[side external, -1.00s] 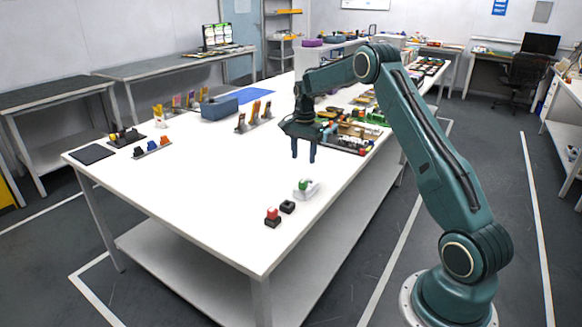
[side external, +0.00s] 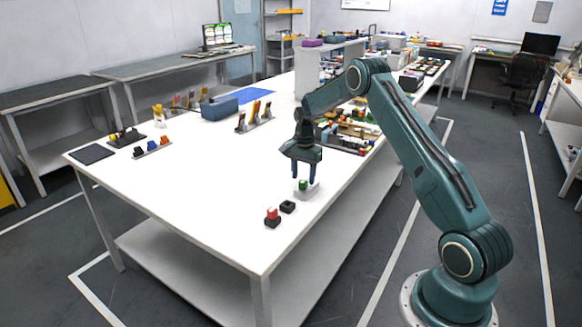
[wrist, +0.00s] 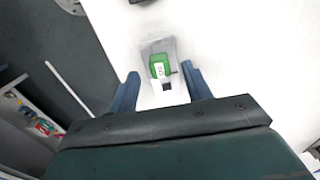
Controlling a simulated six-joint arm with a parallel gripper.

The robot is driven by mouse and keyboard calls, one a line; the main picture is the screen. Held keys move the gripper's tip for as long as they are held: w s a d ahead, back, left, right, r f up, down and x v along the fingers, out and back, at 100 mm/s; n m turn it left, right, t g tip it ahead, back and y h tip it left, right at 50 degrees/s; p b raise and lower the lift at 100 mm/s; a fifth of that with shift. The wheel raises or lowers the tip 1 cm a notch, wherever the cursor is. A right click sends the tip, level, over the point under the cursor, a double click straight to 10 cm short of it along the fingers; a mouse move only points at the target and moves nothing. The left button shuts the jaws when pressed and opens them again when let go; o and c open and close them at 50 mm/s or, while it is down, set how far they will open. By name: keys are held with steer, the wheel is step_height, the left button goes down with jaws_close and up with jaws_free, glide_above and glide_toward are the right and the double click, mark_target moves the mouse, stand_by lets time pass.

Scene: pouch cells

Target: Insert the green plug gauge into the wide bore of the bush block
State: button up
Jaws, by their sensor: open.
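The green plug gauge (side external: 303,185) sits in a small light-grey holder (side external: 310,191) near the table's right edge. In the wrist view the green gauge (wrist: 160,66) shows a white label, and the grey holder (wrist: 148,48) is around it. My gripper (side external: 304,180) points down just above the gauge, and its two blue fingers are open, one to each side. In the wrist view my gripper (wrist: 162,76) has the gauge between its fingertips, with gaps on both sides. A small black block (side external: 287,207) lies in front of the holder; I cannot tell whether it is the bush block.
A red-topped dark block (side external: 271,216) stands close to the black block. Several parts and trays (side external: 350,135) fill the table behind my gripper.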

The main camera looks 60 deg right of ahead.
steer(key=shift+f, duration=0.8)
jaws_close()
steer(key=shift+r, duration=0.2)
step_height(320, 180, up, 20)
steer(key=shift+f, duration=0.15)
stand_by(0.4)
steer(key=shift+f, duration=0.1)
stand_by(0.4)
glide_toward(303, 181)
steer(key=d, duration=0.5)
steer(key=shift+r, duration=0.3)
